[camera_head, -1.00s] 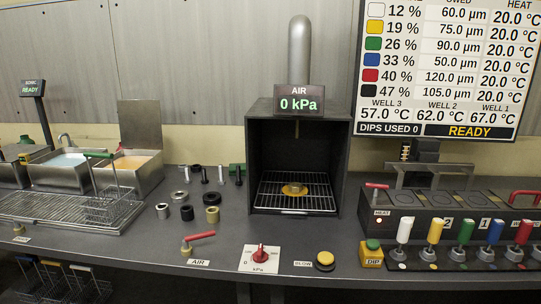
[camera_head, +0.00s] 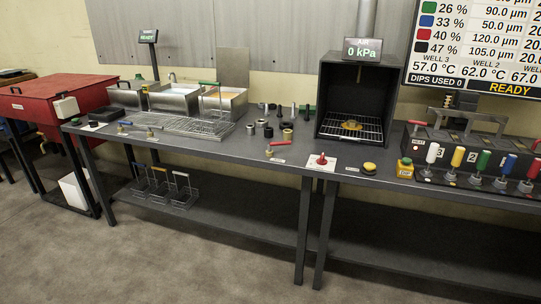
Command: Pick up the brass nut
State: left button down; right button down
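A small brass-coloured, ring-like part (camera_head: 287,134) stands on the dark bench, at the front right of a group of small metal parts; it looks like the brass nut, but it is too small to be sure. Black and grey ring-shaped parts (camera_head: 268,131) sit just left of it. Another yellow-brass round piece (camera_head: 351,125) lies on the wire rack inside the dark open-fronted box. Neither of my grippers is in view.
The long bench (camera_head: 225,150) has a red-handled air valve (camera_head: 278,144), a red dial (camera_head: 321,160) and a yellow button (camera_head: 369,168) along its front. Metal tanks (camera_head: 175,98) and a wire drain rack (camera_head: 185,125) stand left. Open floor (camera_head: 200,255) lies in front.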

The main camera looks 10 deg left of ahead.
aim_at(351, 123)
jog(key=u, duration=0.8)
jog(key=i, duration=1.25)
jog(key=z, duration=0.6)
